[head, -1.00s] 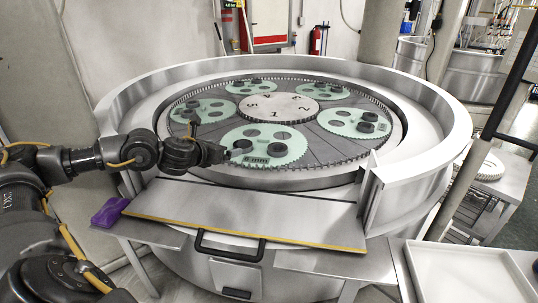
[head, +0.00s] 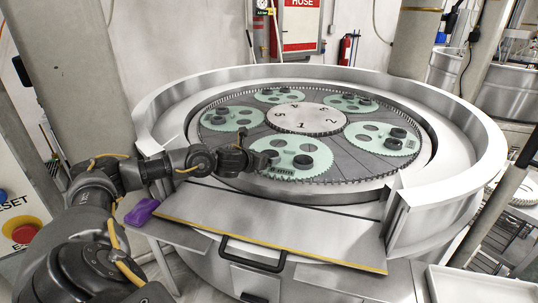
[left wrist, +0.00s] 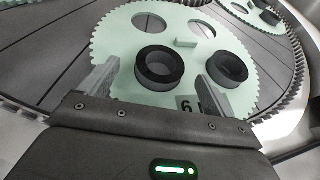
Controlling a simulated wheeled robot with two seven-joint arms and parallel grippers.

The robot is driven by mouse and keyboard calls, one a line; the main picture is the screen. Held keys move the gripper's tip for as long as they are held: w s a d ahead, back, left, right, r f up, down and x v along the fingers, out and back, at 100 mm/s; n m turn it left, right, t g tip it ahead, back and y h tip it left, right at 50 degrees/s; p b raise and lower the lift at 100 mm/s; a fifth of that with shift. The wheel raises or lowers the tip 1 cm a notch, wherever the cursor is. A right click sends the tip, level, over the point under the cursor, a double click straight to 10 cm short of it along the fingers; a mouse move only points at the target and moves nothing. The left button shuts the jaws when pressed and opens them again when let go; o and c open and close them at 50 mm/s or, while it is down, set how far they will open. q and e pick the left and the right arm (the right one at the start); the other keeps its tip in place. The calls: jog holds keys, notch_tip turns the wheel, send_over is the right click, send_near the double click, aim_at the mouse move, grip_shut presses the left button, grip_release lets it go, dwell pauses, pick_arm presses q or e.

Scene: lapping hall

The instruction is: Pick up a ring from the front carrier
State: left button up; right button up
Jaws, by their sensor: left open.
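The front carrier is a pale green toothed disc (head: 318,158) at the near side of the round machine, and it fills the middle of the left wrist view (left wrist: 120,45). Two thick black rings lie on it: a left ring (left wrist: 159,67) and a right ring (left wrist: 229,70). In the head view the right ring (head: 303,161) shows clearly; the gripper partly hides the left one. My left gripper (head: 266,159) is open over the carrier's left part. In the left wrist view its fingertips (left wrist: 159,73) stand on either side of the left ring, apparently without gripping it. My right gripper is out of view.
Several other green carriers with black rings surround the numbered centre disc (head: 305,118). A high metal rim (head: 470,130) encloses the machine. A small pale block (left wrist: 186,42) lies on the front carrier. A purple object (head: 142,211) and a white tray (head: 475,285) are in front.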

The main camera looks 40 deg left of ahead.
aim_at(272, 154)
pick_arm(q)
jog(key=x, duration=0.3)
jog(key=shift+w+f+p, duration=0.15)
jog(key=shift+w+p, duration=0.05)
jog(key=shift+p, duration=0.15)
jog(key=shift+s, duration=0.1)
jog(key=c, duration=1.2)
